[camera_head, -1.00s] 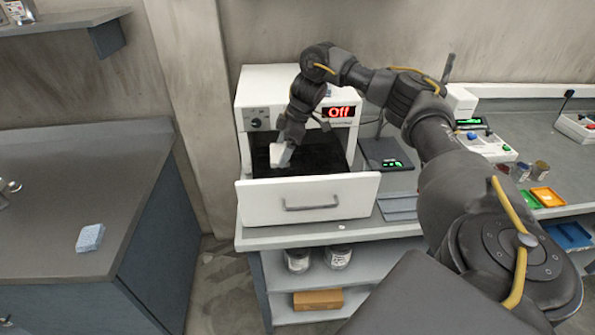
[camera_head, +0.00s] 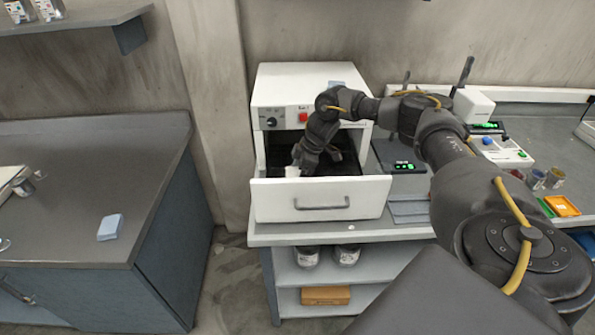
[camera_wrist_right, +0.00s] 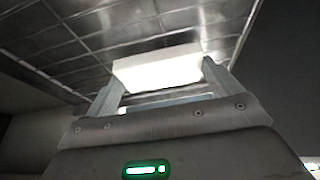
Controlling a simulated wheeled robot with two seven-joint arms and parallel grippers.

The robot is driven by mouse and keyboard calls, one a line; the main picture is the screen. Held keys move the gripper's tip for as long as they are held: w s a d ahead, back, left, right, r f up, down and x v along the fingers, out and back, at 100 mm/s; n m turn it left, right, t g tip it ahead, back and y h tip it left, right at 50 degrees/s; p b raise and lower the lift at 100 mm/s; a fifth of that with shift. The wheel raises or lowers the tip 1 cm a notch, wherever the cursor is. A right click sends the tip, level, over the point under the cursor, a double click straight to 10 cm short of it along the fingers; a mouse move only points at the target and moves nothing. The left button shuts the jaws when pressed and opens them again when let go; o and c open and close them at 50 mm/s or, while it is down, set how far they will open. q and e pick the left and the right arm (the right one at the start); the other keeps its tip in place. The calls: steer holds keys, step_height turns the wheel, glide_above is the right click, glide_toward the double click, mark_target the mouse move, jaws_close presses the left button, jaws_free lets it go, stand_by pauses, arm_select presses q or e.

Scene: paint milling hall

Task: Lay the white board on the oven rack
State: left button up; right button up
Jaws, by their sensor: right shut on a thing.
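The white oven (camera_head: 285,85) stands on the bench with its drawer-like front (camera_head: 322,200) pulled out. My right arm reaches into its opening, and my right gripper (camera_head: 300,166) is just behind the drawer front. In the right wrist view my right gripper (camera_wrist_right: 165,88) is shut on the white board (camera_wrist_right: 157,64), held between both fingertips. A shiny metal grid, seemingly the oven rack (camera_wrist_right: 75,45), fills the background behind the board. I cannot tell whether the board touches it. In the head view the board (camera_head: 290,171) is small and partly hidden. My left gripper is not in view.
A scale with a green display (camera_head: 404,167) stands right of the oven. A light blue sponge-like block (camera_head: 110,227) lies on the left counter (camera_head: 60,225). The drawer front and oven walls closely surround my gripper.

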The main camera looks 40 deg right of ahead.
steer(key=shift+f, duration=0.15)
steer(key=o, duration=0.7)
steer(key=shift+b+v, duration=1.25)
steer(key=shift+v, duration=4.9)
steer(key=shift+a, duration=0.1)
